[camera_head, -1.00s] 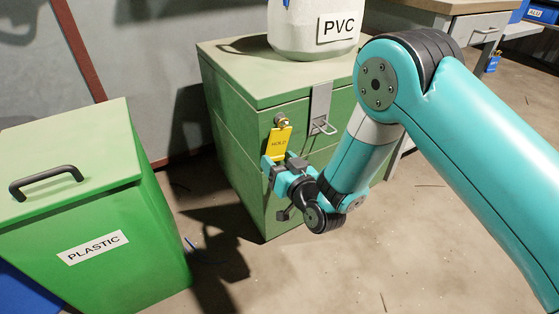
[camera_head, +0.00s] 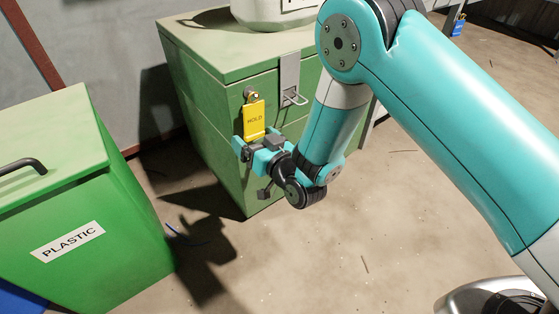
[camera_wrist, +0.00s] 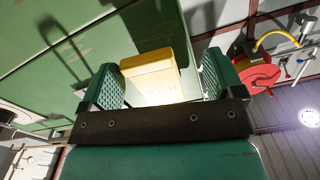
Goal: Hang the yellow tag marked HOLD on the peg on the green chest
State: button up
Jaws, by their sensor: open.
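The yellow tag (camera_head: 254,119) marked HOLD hangs upright from the brass-coloured peg (camera_head: 250,94) on the front of the green chest (camera_head: 203,120), left of the latch. My gripper (camera_head: 257,146) is just below the tag, around its lower end. In the wrist view the tag (camera_wrist: 154,80) shows between my two open fingers, its lettering faint. A gap shows between the tag and the right finger; at the left finger I cannot tell whether they touch. The peg is not clear in the wrist view.
A metal latch (camera_head: 290,80) sticks out from the chest just right of the tag. A white container (camera_head: 275,14) stands on the chest lid. A green PLASTIC bin (camera_head: 95,215) stands at the left. The floor in front of the chest is open.

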jog(key=b+v, duration=0.3)
jog(key=v, duration=1.3)
jog(key=shift+r, duration=0.1)
